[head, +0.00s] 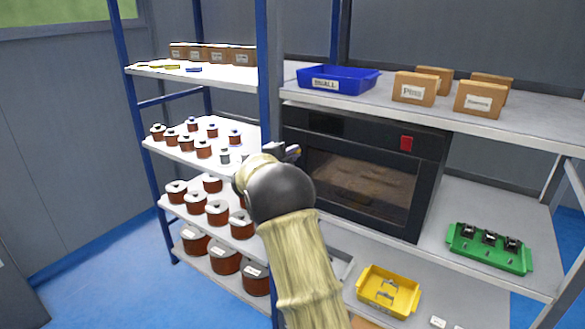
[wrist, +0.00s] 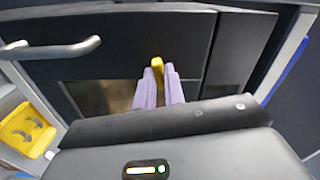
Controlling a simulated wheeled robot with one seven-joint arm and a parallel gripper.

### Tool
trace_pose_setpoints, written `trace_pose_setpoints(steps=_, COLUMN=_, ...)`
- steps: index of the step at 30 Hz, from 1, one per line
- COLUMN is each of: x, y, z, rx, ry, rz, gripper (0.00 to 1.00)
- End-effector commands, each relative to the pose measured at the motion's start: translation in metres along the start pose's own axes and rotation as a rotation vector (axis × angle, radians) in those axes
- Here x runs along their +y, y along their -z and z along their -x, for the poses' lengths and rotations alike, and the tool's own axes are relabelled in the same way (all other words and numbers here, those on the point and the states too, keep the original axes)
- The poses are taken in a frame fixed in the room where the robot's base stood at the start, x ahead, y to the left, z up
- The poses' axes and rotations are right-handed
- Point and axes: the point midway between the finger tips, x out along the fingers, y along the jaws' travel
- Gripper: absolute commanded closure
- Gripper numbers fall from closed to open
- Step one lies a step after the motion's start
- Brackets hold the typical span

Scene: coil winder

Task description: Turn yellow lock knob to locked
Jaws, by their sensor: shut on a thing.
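The yellow lock knob (wrist: 157,62) shows in the wrist view on the dark front of the oven-like machine (wrist: 120,38), upright in the picture. My gripper (wrist: 160,78) has its pale purple fingers on either side of the knob and is shut on it. In the head view my gripper (head: 292,152) is at the left side of the black machine (head: 428,160). There my arm and gripper hide the knob. I cannot tell from the knob alone whether it is locked.
A metal bar handle (wrist: 50,48) sticks out left of the knob in the wrist view. Shelves of copper coils (head: 217,212) stand to the left. A blue bin (head: 338,79) sits above the machine, a green tray (head: 490,247) to its right and a yellow tray (head: 389,291) below.

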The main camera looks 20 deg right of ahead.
Motion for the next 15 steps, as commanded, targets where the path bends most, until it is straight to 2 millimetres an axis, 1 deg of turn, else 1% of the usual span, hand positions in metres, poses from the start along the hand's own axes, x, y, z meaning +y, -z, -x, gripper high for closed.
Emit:
trace_pose_setpoints(steps=1, x=0.0071, y=-0.0008, z=-0.0005, rx=0.002, ry=0.0, rz=-0.039, gripper=1.0)
trace_pose_setpoints(steps=9, x=0.0047, y=-0.0003, z=-0.0006, rx=0.001, ry=-0.001, rz=-0.185, gripper=1.0)
trace_pose_setpoints(steps=15, x=0.0026, y=-0.0001, z=-0.0004, rx=0.001, ry=-0.002, rz=-0.229, gripper=1.0)
